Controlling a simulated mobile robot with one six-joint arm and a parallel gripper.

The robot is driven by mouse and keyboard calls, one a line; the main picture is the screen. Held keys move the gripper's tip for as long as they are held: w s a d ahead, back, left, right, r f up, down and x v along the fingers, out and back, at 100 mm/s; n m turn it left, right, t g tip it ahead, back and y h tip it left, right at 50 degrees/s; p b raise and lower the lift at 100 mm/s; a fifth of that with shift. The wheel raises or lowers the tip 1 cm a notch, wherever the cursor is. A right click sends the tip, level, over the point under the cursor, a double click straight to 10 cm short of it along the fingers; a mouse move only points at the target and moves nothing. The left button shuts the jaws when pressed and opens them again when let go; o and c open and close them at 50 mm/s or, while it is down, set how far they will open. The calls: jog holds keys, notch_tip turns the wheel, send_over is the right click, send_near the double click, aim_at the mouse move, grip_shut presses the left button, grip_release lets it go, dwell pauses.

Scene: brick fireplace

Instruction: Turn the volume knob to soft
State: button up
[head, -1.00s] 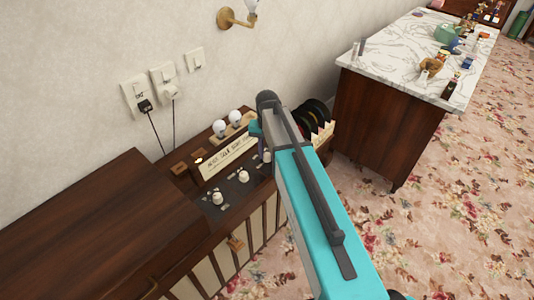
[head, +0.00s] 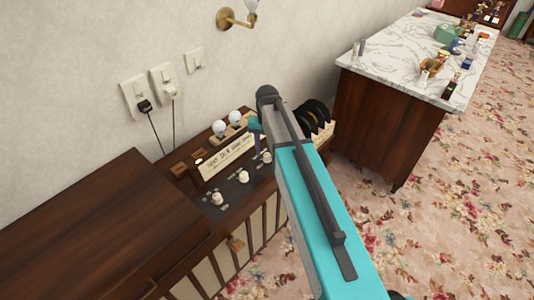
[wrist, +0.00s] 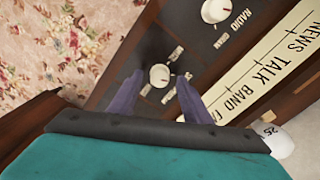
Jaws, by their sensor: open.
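A white round knob (wrist: 159,75) on a dark panel shows in the wrist view, between the two purple fingers of my gripper (wrist: 159,80). The fingers are apart, one on either side of it; whether they touch it I cannot tell. Small tags beside this knob are too blurred to read. A second white knob (wrist: 215,10), labelled RADIO GRAM, is at the top. In the head view my gripper (head: 256,132) is mostly hidden by my arm, near the right-hand knob (head: 267,157). A middle knob (head: 243,177) and a left knob (head: 217,198) stand clear of it.
A lettered dial strip (head: 228,157) rises behind the knobs, with two white bulbs (head: 220,127) beyond it. Records (head: 314,115) stand to the right. A wooden lid (head: 95,235) is at left. A marble-topped cabinet (head: 385,125) stands further right.

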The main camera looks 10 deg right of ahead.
aim_at(267, 155)
notch_tip(267, 155, up, 12)
jog(key=b, duration=0.1)
dwell(0.6)
dwell(0.6)
